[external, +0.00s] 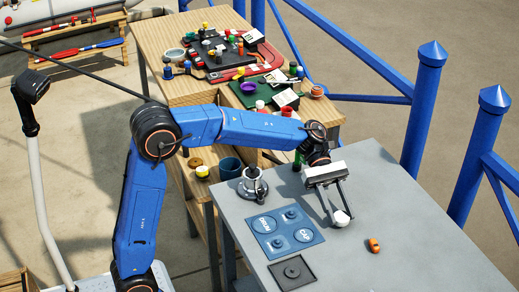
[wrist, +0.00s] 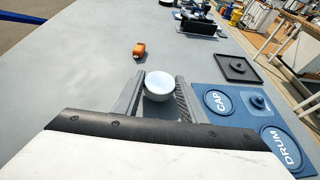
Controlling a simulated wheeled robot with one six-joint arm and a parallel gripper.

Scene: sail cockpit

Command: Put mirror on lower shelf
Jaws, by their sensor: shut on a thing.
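My gripper (external: 335,214) is over the grey table (external: 400,215), its two fingers pointing down. It is shut on a small white round thing (external: 342,218), which also shows between the fingertips in the wrist view (wrist: 158,84). Its pale face is round and its side curves like a bowl. I cannot tell for certain that it is the mirror, or whether it touches the table. A wooden lower shelf (external: 196,212) shows under the wooden bench, left of the grey table, partly hidden by my arm.
A blue board marked CAP and DRUM (external: 284,234), a black square tray (external: 292,272), a grey winch-like piece (external: 252,186) and an orange piece (external: 374,245) are on the grey table. The wooden bench top (external: 160,40) is crowded. Blue posts (external: 424,110) stand at right.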

